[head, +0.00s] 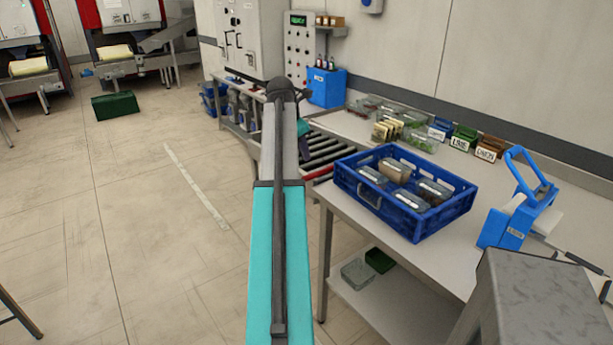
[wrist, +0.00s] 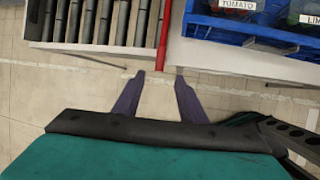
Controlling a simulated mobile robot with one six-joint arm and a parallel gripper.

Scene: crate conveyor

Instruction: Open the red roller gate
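The red roller gate shows as a thin red bar (wrist: 164,35) at the end of the rollers in the wrist view. In the head view the red bar (head: 319,172) crosses the near end of the conveyor, partly hidden by my arm. In the wrist picture the bar's near end comes down to about the gap between the fingertips. I cannot tell the height difference, and no contact shows.
A roller conveyor (head: 325,150) lies left of the gate in the wrist view. A blue crate (head: 437,223) with several packs stands on the steel table (head: 464,262) to its right. A blue tape dispenser (head: 512,228) and labelled boxes are farther along. The floor at left is open.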

